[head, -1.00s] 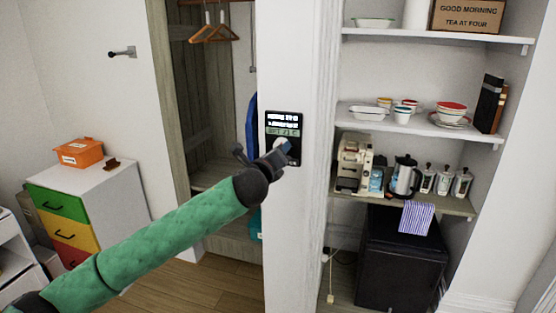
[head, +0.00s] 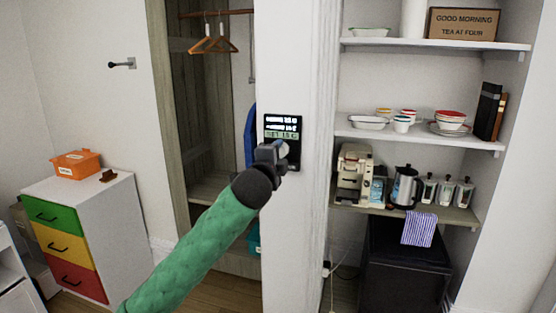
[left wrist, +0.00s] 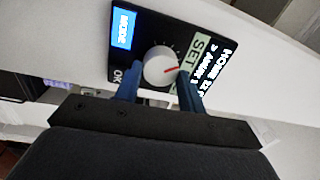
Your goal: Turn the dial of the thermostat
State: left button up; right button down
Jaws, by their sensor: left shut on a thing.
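The thermostat (head: 283,127) is a black panel with a lit display on the white wall post. In the left wrist view the thermostat (left wrist: 147,30) fills the upper middle, with a blue label, a pale green strip and white text. Its dial (left wrist: 161,66) is a round white knob with a red pointer line. My left gripper (left wrist: 157,88) has its two blue fingers on either side of the dial, shut on it. In the head view my left gripper (head: 282,151) covers much of the dial. My right gripper is not in view.
An open wardrobe with hangers (head: 213,38) is left of the post. Shelves with dishes (head: 402,123), a coffee machine (head: 353,168) and a kettle (head: 404,186) are to the right. A coloured drawer unit (head: 120,200) stands at the left.

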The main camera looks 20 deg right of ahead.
pick_arm(q)
jog(key=n+y+b, duration=0.1)
jog(key=n, duration=1)
jog(key=shift+n, duration=0.4)
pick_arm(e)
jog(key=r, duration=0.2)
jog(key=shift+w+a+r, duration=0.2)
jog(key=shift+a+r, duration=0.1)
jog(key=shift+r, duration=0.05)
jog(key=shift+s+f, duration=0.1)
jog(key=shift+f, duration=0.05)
pick_arm(q)
jog(key=o, duration=1)
jog(key=shift+c, duration=0.2)
jog(key=shift+r, duration=0.1)
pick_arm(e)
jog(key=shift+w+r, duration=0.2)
